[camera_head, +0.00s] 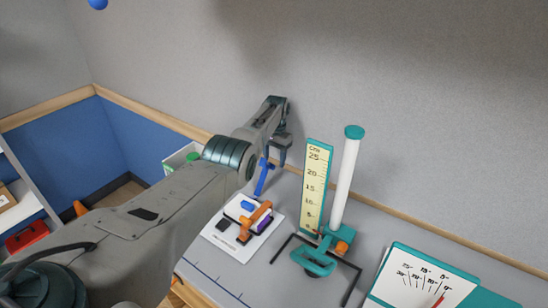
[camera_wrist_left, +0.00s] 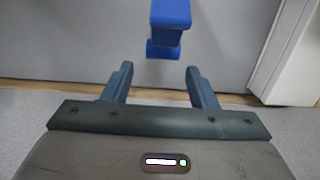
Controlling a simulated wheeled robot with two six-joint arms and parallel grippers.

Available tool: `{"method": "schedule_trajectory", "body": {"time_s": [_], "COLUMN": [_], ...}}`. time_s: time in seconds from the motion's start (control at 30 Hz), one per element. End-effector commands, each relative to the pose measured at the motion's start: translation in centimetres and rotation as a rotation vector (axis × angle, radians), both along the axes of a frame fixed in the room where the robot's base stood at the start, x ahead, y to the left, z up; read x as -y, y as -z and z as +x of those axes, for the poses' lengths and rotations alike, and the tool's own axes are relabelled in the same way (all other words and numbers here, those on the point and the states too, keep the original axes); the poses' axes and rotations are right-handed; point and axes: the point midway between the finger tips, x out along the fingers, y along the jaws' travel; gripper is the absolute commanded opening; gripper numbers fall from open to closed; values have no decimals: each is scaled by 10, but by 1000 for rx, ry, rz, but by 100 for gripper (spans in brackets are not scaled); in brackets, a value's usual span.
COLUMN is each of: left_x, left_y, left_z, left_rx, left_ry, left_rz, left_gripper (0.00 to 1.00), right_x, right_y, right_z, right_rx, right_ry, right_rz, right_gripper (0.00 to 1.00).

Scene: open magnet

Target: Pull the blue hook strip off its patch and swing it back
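The blue hook strip (camera_head: 264,180) stands up, slightly tilted, at the back of a white card (camera_head: 222,242) in the head view. Its upper end is close to my left gripper (camera_head: 277,157). In the left wrist view, a blue piece with a wider block and a smaller end (camera_wrist_left: 170,20) lies just beyond the fingertips. My left gripper in that view (camera_wrist_left: 159,68) has its fingers apart and nothing between them. A small blue pad (camera_head: 247,205) lies on the card; I cannot tell whether it is the patch. My right gripper is not in view.
To the right stand a ruler board (camera_head: 316,180) and a white tube (camera_head: 345,185) on a teal stand. A dial panel (camera_head: 415,280) is front right. The wall is close behind.

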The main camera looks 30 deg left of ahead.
Motion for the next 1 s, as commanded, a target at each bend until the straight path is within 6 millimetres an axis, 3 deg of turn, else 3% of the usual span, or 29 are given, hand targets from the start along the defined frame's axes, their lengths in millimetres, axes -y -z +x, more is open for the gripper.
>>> {"method": "schedule_trajectory", "body": {"time_s": [0.23, 0.7, 1.0], "left_x": [0, 2, 2], "left_y": [-14, -94, -105], "left_z": [2, 12, 13], "left_rx": [-1, -1, -4], "left_ry": [0, 1, 1], "left_rz": [0, 1, 0], "left_gripper": [53, 53, 53], "right_x": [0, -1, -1], "right_y": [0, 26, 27], "right_z": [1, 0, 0], "right_rx": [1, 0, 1], "right_ry": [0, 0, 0], "right_rz": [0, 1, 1], "right_gripper": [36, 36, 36]}}
